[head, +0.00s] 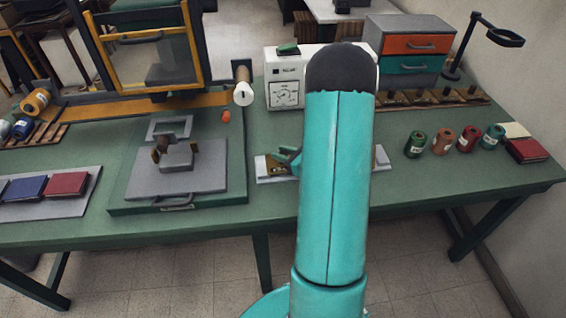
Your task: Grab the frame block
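A grey square frame (154,130) with an open middle is at the back of a light grey plate (150,182), left of centre in the head view. It looks like the frame block, though I cannot be sure. A small grey block (178,160) with brown pieces beside it is just in front of the frame, close to or touching it. My teal arm rises in the middle of the view and hides most of what is behind it. A small teal part shows at the arm's left edge, right of the plate; my gripper's fingers cannot be made out.
The plate lies on a green board (233,190) with a front handle. A pale tray (262,178) is partly behind my arm. A press with a yellow-edged frame (198,50) stands behind. Several thread spools (415,145) and a drawer box (412,30) are at right. Books (67,184) lie left.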

